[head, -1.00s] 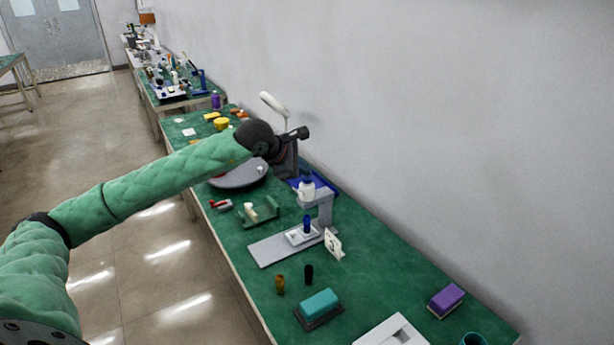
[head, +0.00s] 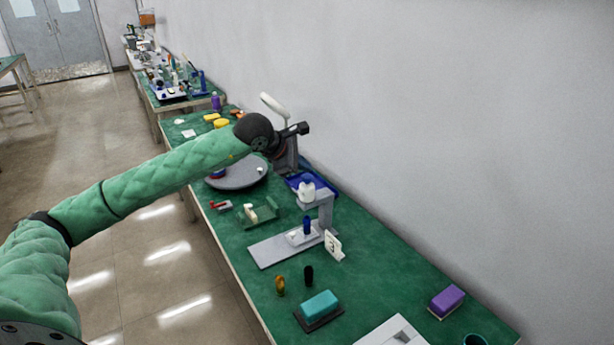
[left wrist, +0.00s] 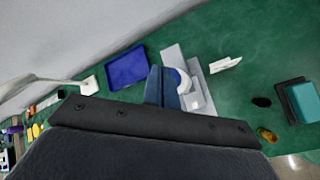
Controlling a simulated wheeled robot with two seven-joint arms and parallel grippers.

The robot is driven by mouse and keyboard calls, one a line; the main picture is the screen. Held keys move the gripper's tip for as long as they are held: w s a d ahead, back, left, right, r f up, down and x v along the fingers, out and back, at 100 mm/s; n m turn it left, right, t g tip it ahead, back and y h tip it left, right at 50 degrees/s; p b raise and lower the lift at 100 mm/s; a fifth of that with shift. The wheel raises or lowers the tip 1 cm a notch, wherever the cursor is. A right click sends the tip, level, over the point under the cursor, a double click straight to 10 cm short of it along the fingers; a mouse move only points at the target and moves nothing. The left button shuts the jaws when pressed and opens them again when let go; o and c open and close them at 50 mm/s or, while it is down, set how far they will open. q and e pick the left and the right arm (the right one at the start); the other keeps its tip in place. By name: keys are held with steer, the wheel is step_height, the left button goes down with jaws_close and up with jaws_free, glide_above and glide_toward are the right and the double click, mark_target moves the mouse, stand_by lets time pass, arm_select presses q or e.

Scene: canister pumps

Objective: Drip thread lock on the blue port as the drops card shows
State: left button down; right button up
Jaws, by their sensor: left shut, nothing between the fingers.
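The drops card (head: 333,244) stands beside the grey dispensing stand (head: 270,250) and bears a dark mark that looks like a 3. The blue port (head: 307,225) stands upright on a small white block on the stand's base. A white bottle (head: 306,190) sits in the stand's upper arm, above the port. My left gripper (head: 297,172) is behind the bottle, pointing down, shut and empty. In the left wrist view its closed fingers (left wrist: 160,86) overlap the view of the white bottle (left wrist: 184,82); contact cannot be told. My right gripper is out of view.
A blue tray (left wrist: 126,67) lies behind the stand. A grey round plate (head: 245,174), a green cradle (head: 266,212) and a red clamp (head: 221,205) lie farther back. Nearer are orange and black pieces, a teal block (head: 319,303) and a purple block (head: 446,299). The right middle is clear.

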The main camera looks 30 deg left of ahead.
mark_target(303, 177)
arm_select(q)
steer(key=shift+r, duration=0.2)
steer(key=shift+r+p, duration=0.5)
steer(key=shift+r, duration=2)
stand_by(1.0)
